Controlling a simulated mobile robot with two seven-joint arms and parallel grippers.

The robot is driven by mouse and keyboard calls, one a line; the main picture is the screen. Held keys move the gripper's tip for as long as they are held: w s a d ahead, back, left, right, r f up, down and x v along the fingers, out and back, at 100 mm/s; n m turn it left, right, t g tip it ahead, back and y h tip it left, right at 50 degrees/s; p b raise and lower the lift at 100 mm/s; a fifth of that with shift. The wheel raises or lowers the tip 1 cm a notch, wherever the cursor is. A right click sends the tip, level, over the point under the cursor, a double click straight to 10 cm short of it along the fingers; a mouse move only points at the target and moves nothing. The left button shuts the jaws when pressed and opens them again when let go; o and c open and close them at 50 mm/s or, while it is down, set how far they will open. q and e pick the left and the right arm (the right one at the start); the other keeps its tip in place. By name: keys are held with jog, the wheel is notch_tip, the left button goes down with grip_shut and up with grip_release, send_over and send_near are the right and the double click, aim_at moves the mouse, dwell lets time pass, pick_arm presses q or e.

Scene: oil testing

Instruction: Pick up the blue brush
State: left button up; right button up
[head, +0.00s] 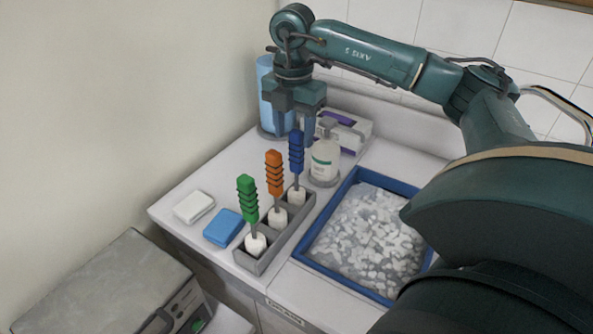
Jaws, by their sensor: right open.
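The blue brush (296,155) stands upright in the far compartment of a grey holder (268,256), blue ribbed handle up and white head down. An orange brush (274,175) stands in the middle compartment and a green brush (248,200) in the near one. My right gripper (296,128) points down over the blue brush, with its fingers apart near the top of the blue handle. I cannot tell whether either finger touches the handle. My left gripper is not in view.
A dispenser bottle (325,160) stands close right of the blue brush. A blue paper roll (266,100) and a box (350,128) are behind. A blue-rimmed tray (316,217) of white pieces lies right. Blue (223,228) and white (194,207) blocks lie left.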

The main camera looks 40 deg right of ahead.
aim_at(296, 149)
jog(key=f, duration=0.4)
jog(key=shift+s+d, duration=0.15)
jog(key=shift+s, duration=0.2)
jog(key=shift+f, duration=0.4)
jog(key=shift+c, duration=0.5)
jog(key=c, duration=0.9)
